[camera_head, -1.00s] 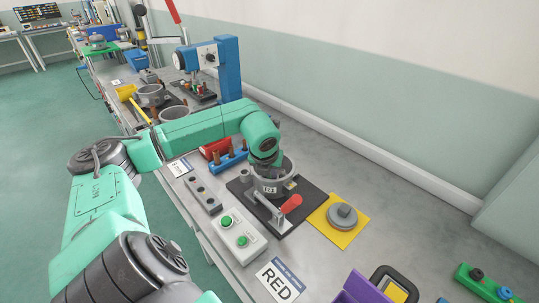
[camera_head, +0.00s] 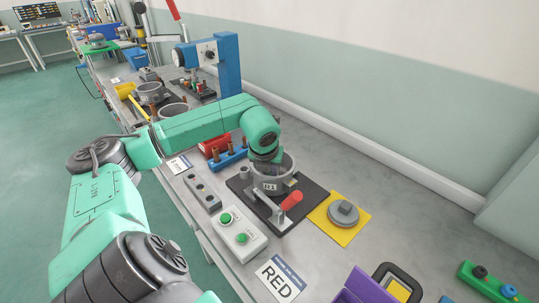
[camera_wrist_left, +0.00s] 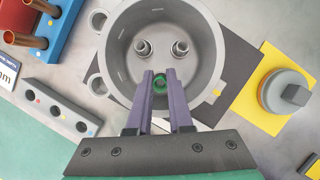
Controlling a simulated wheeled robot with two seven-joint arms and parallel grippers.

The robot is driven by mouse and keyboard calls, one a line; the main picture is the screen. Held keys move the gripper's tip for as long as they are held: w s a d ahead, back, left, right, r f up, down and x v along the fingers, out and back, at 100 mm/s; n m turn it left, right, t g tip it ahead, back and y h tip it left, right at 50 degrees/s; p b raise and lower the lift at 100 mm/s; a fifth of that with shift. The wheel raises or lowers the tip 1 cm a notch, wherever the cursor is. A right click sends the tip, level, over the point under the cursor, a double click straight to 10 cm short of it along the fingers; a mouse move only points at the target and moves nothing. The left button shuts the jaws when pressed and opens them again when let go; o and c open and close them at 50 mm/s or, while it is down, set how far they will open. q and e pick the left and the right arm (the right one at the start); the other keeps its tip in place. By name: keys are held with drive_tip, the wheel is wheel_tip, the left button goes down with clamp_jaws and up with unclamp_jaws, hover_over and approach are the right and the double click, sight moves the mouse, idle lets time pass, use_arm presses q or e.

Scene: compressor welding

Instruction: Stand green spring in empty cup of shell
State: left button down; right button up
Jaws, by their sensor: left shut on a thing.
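The shell (camera_head: 268,187) is a grey round pot on a dark fixture plate; it also shows in the left wrist view (camera_wrist_left: 211,80). My left gripper (camera_wrist_left: 160,78) is over the shell and shut on the green spring (camera_wrist_left: 160,86), which shows as a green ring between the purple fingertips. Inside the shell, two cups with grey coils, left (camera_wrist_left: 142,47) and right (camera_wrist_left: 180,48), stand ahead of the fingertips. The spot under the green spring is hidden by the fingers, so I cannot tell if it touches a cup. In the head view the fingertips are hidden.
A red-handled clamp (camera_head: 290,201) stands at the fixture's front. A yellow mat with a grey round part (camera_head: 343,213) lies to the right. A button box (camera_head: 240,232), a holed grey block (camera_head: 202,191) and a blue rack with copper pieces (camera_head: 228,159) are nearby.

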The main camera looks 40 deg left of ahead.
idle(0.4)
idle(0.4)
use_arm(q)
drive_tip(key=shift+b, duration=0.3)
drive_tip(key=shift+f+b, duration=0.35)
drive_tip(key=shift+f, duration=0.05)
drive_tip(key=shift+f+b, duration=0.5)
drive_tip(key=c, duration=0.7)
unclamp_jaws()
drive_tip(key=shift+c, duration=0.2)
drive_tip(key=shift+f, duration=0.1)
